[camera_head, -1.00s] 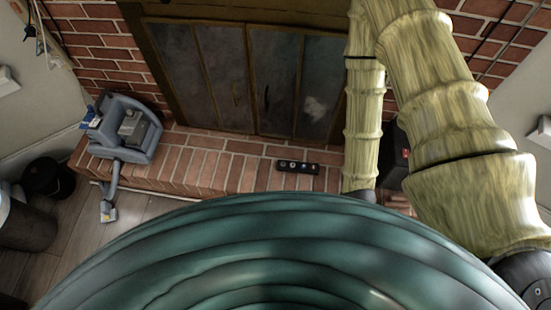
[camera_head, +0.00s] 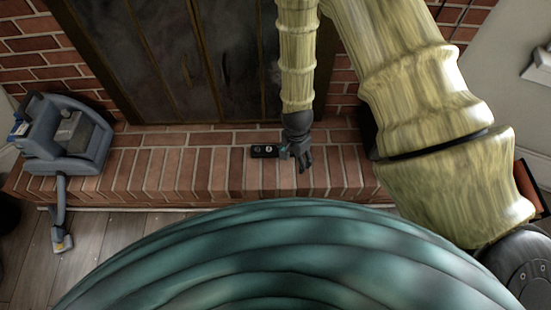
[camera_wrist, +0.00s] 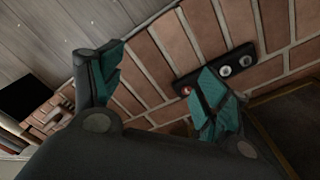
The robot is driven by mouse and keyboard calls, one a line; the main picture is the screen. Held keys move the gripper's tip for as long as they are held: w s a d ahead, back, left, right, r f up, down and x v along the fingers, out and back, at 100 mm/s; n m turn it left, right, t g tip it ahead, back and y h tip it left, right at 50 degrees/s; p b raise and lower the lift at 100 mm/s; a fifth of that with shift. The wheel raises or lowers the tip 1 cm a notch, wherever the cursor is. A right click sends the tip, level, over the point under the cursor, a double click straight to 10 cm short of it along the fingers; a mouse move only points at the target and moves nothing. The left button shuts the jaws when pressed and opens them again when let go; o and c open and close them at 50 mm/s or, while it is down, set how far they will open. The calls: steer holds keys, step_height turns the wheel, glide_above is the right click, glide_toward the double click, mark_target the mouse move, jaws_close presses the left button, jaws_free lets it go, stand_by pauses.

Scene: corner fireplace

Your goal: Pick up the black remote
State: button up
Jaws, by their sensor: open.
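The black remote (camera_head: 264,151) lies on the brick hearth in front of the fireplace doors, with round light buttons on its top. My gripper (camera_head: 302,163) is over the hearth at the remote's right end and covers part of it. In the wrist view the remote (camera_wrist: 240,60) shows behind one teal-padded finger, with a red button near its lower left end. That finger hides part of the remote. My gripper (camera_wrist: 160,90) is open, its fingers wide apart, with bare brick between them. I cannot tell whether the finger touches the remote.
The brick hearth (camera_head: 210,170) is clear around the remote. A grey-blue machine (camera_head: 62,138) stands at its left end. Dark fireplace doors (camera_head: 180,60) rise behind it. In the wrist view a black flat object (camera_wrist: 24,96) lies at the left.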

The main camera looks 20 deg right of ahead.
steer(key=w+a+f+m+b, duration=0.1)
steer(key=w+f+m+b, duration=0.1)
steer(key=w+m+b, duration=0.3)
steer(key=w+a+f+m+b, duration=0.2)
steer(key=w+b, duration=0.4)
steer(key=w, duration=0.1)
steer(key=b, duration=0.3)
glide_above(275, 149)
steer(key=shift+m, duration=0.4)
steer(key=shift+s+f, duration=0.2)
steer(key=shift+f, duration=1.1)
steer(key=shift+s+f, duration=0.2)
steer(key=shift+f, duration=1.05)
steer(key=shift+w+f+b, duration=0.2)
steer(key=shift+f+b, duration=0.55)
steer(key=shift+f, duration=0.55)
steer(key=shift+w+f+b, duration=0.15)
steer(key=shift+f+b, duration=0.6)
steer(key=shift+f, duration=0.5)
steer(key=shift+c, duration=0.4)
steer(key=c, duration=1.1)
steer(key=shift+r, duration=0.15)
